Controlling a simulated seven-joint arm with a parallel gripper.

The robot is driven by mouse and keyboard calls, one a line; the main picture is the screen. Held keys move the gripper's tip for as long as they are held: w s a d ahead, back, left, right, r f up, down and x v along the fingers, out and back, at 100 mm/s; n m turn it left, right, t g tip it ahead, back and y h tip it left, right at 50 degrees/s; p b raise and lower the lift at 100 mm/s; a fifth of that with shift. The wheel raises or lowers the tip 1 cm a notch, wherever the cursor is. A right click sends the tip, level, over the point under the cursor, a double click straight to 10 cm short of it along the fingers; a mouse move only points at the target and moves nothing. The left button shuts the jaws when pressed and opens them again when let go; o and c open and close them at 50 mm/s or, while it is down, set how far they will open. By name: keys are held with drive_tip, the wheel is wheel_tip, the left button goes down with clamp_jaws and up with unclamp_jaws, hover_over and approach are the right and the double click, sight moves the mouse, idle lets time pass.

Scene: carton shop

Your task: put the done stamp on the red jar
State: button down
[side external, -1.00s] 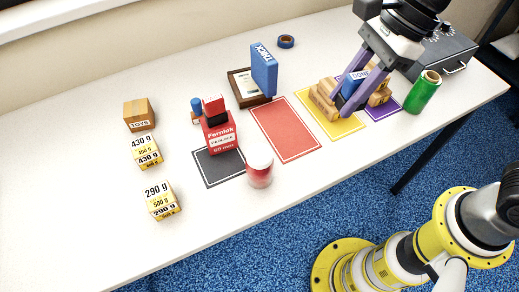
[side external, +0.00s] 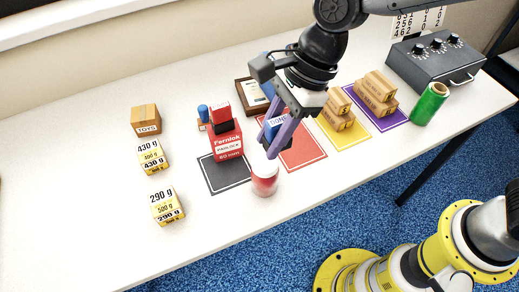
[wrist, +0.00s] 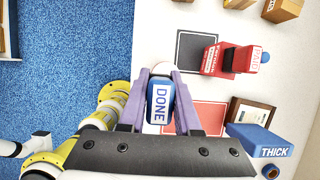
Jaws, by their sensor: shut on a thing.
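My gripper (side external: 271,148) is shut on the blue done stamp (side external: 275,125), with its purple fingers on either side of it. In the wrist view, the word DONE shows on the stamp (wrist: 158,103) between the fingers. The red jar (side external: 265,184) with a white lid stands upright near the table's front edge, in front of the black mat. The stamp is above and slightly right of the jar in the side view, apart from it. In the wrist view, a pale round top (wrist: 163,69), apparently the jar's lid, shows just beyond the stamp, partly hidden by it.
A red Fernlok box (side external: 227,146) stands on the black mat (side external: 226,175). The red mat (side external: 303,151) lies under my gripper. Cartons stand on the yellow mat (side external: 350,138) and the purple mat (side external: 392,120). A green roll (side external: 429,104) and several weighted boxes (side external: 152,156) stand farther off.

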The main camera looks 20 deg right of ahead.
sight(259, 164)
drive_tip(key=shift+w+a+f, duration=0.35)
drive_tip(key=shift+a+f, duration=0.05)
drive_tip(key=shift+f, duration=0.2)
drive_tip(key=shift+w+a+f, duration=0.3)
drive_tip(key=shift+a+f, duration=0.05)
drive_tip(key=shift+f, duration=1.8)
drive_tip(key=shift+f, duration=0.1)
drive_tip(key=c, duration=0.6)
unclamp_jaws()
drive_tip(key=shift+f, duration=0.1)
drive_tip(key=shift+w+r, duration=0.1)
drive_tip(key=shift+r, duration=0.45)
drive_tip(key=v, duration=1.1)
drive_tip(key=shift+d+r, duration=0.1)
drive_tip(key=shift+d, duration=0.1)
